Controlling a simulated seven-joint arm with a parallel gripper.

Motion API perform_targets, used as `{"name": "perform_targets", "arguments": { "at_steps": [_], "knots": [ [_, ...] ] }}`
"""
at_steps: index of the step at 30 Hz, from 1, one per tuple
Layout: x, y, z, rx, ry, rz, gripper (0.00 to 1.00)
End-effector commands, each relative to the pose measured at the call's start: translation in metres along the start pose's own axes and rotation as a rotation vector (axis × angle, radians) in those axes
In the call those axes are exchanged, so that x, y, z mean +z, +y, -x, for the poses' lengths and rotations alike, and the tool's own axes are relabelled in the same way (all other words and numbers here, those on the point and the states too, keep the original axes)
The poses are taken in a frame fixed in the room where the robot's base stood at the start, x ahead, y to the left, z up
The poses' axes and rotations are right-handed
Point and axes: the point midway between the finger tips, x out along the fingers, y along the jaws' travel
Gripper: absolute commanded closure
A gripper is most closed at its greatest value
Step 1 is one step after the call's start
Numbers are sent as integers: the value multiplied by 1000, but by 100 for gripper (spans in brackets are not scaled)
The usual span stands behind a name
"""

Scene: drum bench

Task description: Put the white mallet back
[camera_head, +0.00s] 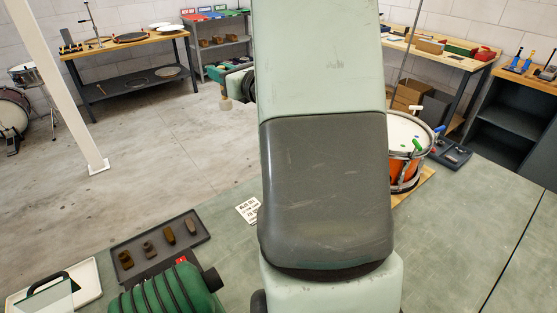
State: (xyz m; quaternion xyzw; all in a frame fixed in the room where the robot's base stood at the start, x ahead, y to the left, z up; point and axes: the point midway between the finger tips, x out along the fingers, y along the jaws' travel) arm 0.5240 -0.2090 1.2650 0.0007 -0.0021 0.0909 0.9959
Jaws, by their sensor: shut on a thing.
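My gripper (233,76) shows only in part, at the left edge of my large arm link, which hides the rest. It is held in the air, in front of the far shelf. A small pale piece (225,104) hangs below it; it looks like part of the white mallet, shut in the jaws, but the grip itself is hidden. An orange drum (404,168) with a white head stands on the bench to the right, partly behind my arm. Small green, blue and white things (440,129) show at its rim.
On the bench are a dark tray with brown blocks (203,235), a white tray (93,281), a green ribbed object (165,293), a printed card (248,210) and a small dark tray (462,158) right of the drum. Bare bench (470,225) lies at right.

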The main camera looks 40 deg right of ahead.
Motion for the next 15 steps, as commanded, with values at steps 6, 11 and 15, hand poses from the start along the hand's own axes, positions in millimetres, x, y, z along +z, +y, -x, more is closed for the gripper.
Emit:
{"name": "perform_targets", "arguments": {
  "at_steps": [6, 11, 15],
  "knots": [
    [-72, -96, 40, -54, 1, -4, 100],
    [-126, -148, 84, -78, 0, -3, 100],
    [-168, -177, 125, -92, -2, -2, 100]
  ]
}}
